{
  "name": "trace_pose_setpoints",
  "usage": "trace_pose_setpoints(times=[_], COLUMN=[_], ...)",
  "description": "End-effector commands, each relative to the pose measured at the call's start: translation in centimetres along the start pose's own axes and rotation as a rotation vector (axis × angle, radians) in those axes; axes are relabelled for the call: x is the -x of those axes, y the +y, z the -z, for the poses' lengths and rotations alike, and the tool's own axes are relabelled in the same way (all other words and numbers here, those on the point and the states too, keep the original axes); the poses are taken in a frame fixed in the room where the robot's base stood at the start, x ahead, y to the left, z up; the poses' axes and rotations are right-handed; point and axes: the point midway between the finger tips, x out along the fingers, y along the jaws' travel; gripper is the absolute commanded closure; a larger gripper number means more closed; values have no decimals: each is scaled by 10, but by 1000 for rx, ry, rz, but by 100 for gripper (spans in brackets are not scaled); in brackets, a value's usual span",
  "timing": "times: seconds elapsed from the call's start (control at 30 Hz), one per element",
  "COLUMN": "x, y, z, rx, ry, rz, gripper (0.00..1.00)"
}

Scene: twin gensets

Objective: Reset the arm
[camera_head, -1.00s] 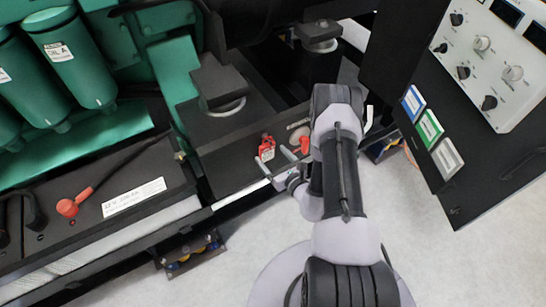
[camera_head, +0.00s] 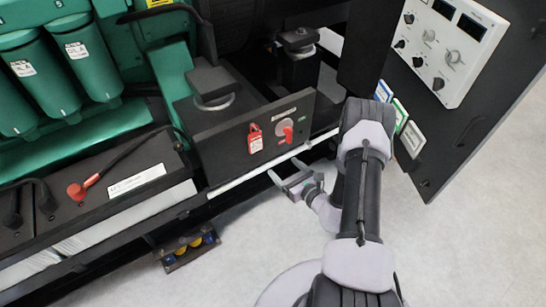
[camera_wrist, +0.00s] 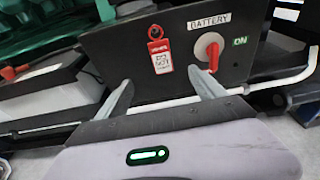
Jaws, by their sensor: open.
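My gripper (camera_head: 285,171) is open and empty, in front of and below the black battery switch panel (camera_head: 225,150). In the wrist view its two fingers (camera_wrist: 160,80) are spread, with nothing between them, and point at the panel. The red rotary switch (camera_head: 288,133) sits on a grey round plate under a BATTERY label. In the wrist view its red handle (camera_wrist: 213,56) points down, with a green ON mark at its right. A red padlock with a tag (camera_head: 255,138) hangs left of the switch. The gripper appears apart from both.
A white rail (camera_head: 250,178) runs along the panel's foot. Green cylinders (camera_head: 88,62) and a battery with a red-capped cable (camera_head: 76,191) stand at left. An open control-panel door (camera_head: 445,110) is at right, close to my arm.

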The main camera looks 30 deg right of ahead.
Motion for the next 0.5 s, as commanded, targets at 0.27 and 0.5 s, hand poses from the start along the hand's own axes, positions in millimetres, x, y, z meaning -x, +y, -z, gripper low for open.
trace_pose_setpoints(times=[0.27, 0.5], x=[-16, 51], y=[42, 221], z=[-72, -237], rx=[92, 578], ry=[-62, -129], rz=[-202, -903], gripper=[21, 21])
